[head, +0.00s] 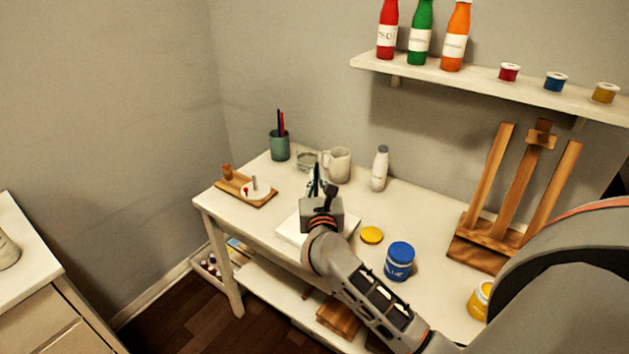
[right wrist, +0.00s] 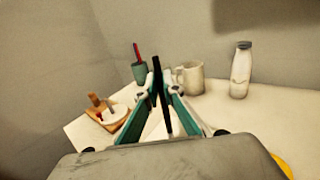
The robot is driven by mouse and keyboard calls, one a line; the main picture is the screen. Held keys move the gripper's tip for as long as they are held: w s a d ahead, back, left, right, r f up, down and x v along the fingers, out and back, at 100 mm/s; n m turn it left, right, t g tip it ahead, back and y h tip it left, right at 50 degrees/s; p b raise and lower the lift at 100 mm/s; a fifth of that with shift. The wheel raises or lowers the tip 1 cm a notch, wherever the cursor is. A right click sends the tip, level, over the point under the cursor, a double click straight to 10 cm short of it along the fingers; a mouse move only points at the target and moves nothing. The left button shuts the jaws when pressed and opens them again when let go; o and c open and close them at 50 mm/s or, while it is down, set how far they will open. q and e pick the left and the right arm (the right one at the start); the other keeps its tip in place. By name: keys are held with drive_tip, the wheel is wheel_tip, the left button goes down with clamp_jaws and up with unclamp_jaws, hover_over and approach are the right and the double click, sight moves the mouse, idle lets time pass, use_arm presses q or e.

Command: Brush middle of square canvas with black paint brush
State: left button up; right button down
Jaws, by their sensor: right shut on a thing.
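The white square canvas (head: 288,229) lies flat on the white table, partly hidden under my right gripper and wrist. My right gripper (head: 316,189) is above it, pointing to the back of the table. In the right wrist view, my right gripper (right wrist: 160,94) is shut on the black paint brush (right wrist: 163,105), a thin dark stick standing nearly upright between the green-sided fingers. The brush's lower end is hidden, so I cannot tell whether it touches the canvas. My left gripper is not in view.
A cup with brushes (head: 280,146), a glass jar (head: 307,160), a mug (head: 339,164) and a white bottle (head: 380,169) stand at the back. A wooden board (head: 262,201) lies left. A blue jar (head: 400,262), yellow lid (head: 372,235) and easel (head: 517,195) are right.

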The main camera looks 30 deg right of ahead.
drive_tip(key=shift+w, duration=0.1)
drive_tip(key=shift+w+d, duration=0.4)
drive_tip(key=shift+d, duration=0.45)
idle(1.2)
drive_tip(key=shift+f, duration=0.1)
